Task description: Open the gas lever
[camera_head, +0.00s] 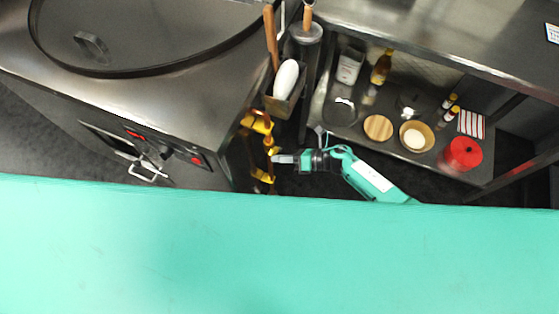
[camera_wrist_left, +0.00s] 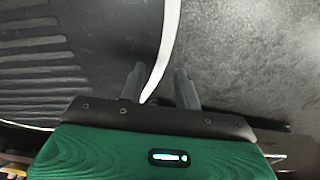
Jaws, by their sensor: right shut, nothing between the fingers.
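Yellow gas fittings with a copper-coloured pipe stand between the steel tandoor and the shelf in the head view. An upper yellow piece (camera_head: 257,124) and a lower yellow piece (camera_head: 262,176) show there; I cannot tell for sure which part is the gas lever. My right gripper (camera_head: 277,159) comes in from the right, shut and empty, with its tips at or very near the middle yellow piece (camera_head: 272,151). Whether they touch is too small to tell. My left gripper (camera_wrist_left: 159,88) shows only in the left wrist view, its fingers apart with nothing held.
The steel tandoor (camera_head: 190,95) with its round lid (camera_head: 130,35) fills the left. A holder (camera_head: 284,103) with a white oblong object hangs above the pipe. At right, a low shelf (camera_head: 345,125) carries bottles, bowls and a red container (camera_head: 462,153).

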